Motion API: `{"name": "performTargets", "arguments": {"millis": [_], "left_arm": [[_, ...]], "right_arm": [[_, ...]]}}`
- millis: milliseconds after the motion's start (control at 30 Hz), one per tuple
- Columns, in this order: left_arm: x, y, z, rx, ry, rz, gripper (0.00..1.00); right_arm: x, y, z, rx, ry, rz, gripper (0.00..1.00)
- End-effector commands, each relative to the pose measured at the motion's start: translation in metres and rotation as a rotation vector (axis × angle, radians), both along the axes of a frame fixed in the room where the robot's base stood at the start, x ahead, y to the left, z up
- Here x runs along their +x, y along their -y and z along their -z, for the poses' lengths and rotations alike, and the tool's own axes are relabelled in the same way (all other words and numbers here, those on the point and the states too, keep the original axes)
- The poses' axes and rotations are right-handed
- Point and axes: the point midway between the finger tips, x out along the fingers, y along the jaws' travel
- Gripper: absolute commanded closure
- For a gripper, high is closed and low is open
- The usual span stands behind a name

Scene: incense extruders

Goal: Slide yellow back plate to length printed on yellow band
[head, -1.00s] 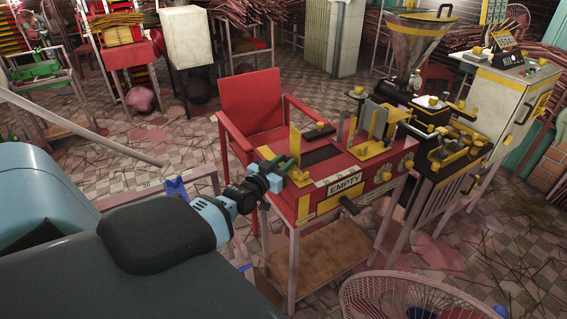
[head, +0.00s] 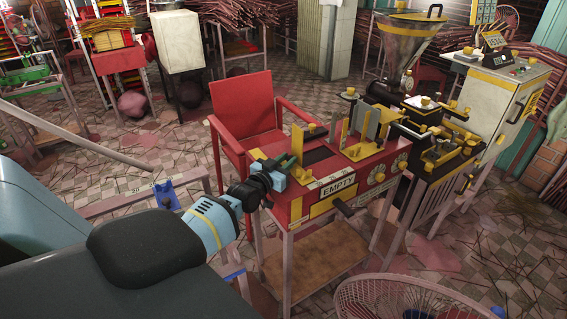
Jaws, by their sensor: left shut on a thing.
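The yellow back plate (head: 297,142) stands upright near the left end of the red machine table (head: 283,205). My left gripper (head: 285,168) reaches in from the left and is shut at the plate's lower left side. Its fingers hide part of the plate's foot, so the exact grip is hard to see. Yellow bands mark the front around the "EMPTY" sign (head: 338,189). No print on a yellow band is legible. My right gripper is not in view.
A yellow-framed fixture (head: 366,150) stands on the table right of the plate. A red chair (head: 241,103) stands close behind. A fan (head: 415,300) is at the bottom right. A metal hopper (head: 405,45) rises behind.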

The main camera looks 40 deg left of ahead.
Motion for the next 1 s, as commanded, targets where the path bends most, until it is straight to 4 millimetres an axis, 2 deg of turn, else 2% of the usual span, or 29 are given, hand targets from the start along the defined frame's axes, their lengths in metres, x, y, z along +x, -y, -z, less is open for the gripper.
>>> {"name": "performTargets", "arguments": {"millis": [67,100,267,667,1000], "left_arm": [[0.0,0.0,0.0,0.0,-0.001,0.0,1.0],[0.0,0.0,0.0,0.0,-0.001,0.0,0.74],[0.0,0.0,0.0,0.0,-0.001,0.0,0.55],[-0.007,0.001,0.0,-0.001,0.0,0.001,0.55],[-0.05,0.006,-0.001,-0.002,0.001,0.001,0.55]], "right_arm": [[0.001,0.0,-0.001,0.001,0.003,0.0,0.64],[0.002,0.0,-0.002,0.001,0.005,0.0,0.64],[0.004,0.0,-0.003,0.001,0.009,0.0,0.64],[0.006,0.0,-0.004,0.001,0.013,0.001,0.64],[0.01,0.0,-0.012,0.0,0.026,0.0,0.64]]}}
